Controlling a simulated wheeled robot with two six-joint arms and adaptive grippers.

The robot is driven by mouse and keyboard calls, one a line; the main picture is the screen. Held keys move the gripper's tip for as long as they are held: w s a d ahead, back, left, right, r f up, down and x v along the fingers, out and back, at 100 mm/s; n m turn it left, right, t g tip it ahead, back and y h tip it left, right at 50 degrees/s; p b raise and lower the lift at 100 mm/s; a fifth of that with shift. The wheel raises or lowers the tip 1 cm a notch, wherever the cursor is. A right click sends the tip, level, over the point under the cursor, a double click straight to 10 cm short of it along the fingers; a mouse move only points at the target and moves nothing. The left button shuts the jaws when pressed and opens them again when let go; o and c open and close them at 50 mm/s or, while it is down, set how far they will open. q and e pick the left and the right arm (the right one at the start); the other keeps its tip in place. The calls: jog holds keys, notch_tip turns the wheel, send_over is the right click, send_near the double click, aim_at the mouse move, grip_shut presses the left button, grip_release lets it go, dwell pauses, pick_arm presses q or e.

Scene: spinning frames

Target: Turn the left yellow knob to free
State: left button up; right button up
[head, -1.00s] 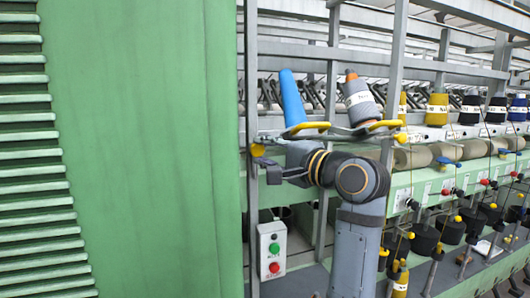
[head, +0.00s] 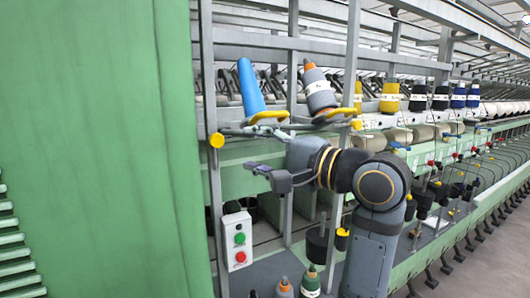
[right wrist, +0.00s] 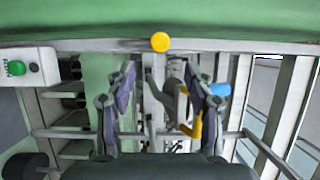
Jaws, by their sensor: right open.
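A round yellow knob (head: 217,140) sits on the grey upright at the left end of the frame. It also shows in the right wrist view (right wrist: 160,42), top centre, on a grey rail. My right gripper (head: 260,168) is open and empty, right of and a little below the knob in the head view. In the right wrist view its two fingers (right wrist: 161,72) stand apart, with the knob ahead between their lines and not touched. A yellow handle (head: 268,116) by the blue tube and another (head: 338,112) by the grey bobbin are higher up. My left gripper is out of view.
A blue tube (head: 250,88) and a grey bobbin (head: 319,92) stand above my right arm. A switch box (head: 237,240) with green and red buttons is below the knob. A large green panel (head: 90,140) fills the left. Grey uprights stand close around the gripper.

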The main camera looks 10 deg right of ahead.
jog(key=v, duration=0.2)
jog(key=shift+s+d, duration=0.2)
jog(key=shift+s, duration=0.1)
